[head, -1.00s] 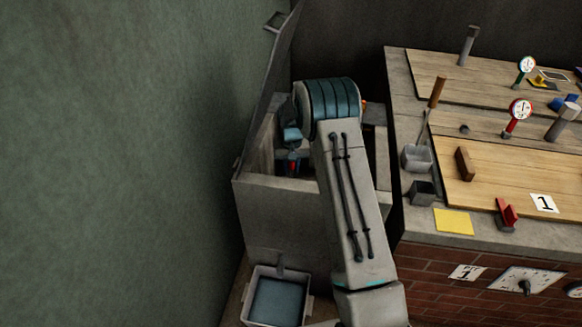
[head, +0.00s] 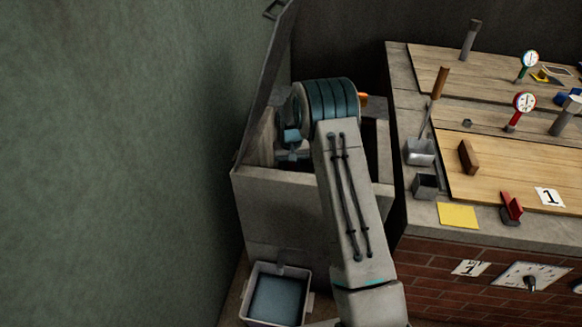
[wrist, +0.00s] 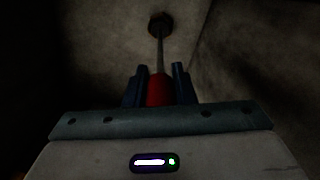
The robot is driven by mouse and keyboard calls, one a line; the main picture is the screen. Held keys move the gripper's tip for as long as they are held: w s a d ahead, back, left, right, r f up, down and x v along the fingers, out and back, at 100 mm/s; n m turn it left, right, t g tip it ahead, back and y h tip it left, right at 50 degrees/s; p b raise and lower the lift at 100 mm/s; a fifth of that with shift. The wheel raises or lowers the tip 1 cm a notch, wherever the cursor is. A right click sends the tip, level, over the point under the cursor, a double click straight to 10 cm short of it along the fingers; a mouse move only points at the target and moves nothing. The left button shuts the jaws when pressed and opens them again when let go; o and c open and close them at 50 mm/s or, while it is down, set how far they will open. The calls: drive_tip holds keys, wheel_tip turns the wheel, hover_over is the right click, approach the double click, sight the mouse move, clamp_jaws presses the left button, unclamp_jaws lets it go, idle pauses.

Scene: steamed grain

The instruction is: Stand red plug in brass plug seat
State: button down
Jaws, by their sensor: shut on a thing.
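In the wrist view, the red plug (wrist: 159,90) is between the two blue fingers of my gripper (wrist: 158,82), which is shut on it. A thin grey rod runs from the red part away from my gripper. Its far end meets a small round brownish piece (wrist: 160,22), likely the brass plug seat, on a dim grey surface. I cannot tell whether the rod's end is in it or only in line with it. In the head view, my gripper is down inside the open grey chest, and the chest's front wall hides the fingers and plug.
The grey chest (head: 285,215) has a raised lid (head: 268,85) at its left and walls close around my arm. A bin (head: 277,298) stands in front of it. At right, a brick-fronted counter (head: 430,222) holds boards, gauges and small grey cups.

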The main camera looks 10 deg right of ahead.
drive_tip(key=shift+f+b, duration=0.4)
drive_tip(key=shift+f, duration=0.4)
drive_tip(key=c, duration=1.1)
unclamp_jaws()
drive_tip(key=shift+c, duration=0.2)
wheel_tip(320, 180, up, 14)
drive_tip(key=shift+f+p, duration=0.1)
drive_tip(key=shift+p, duration=0.9)
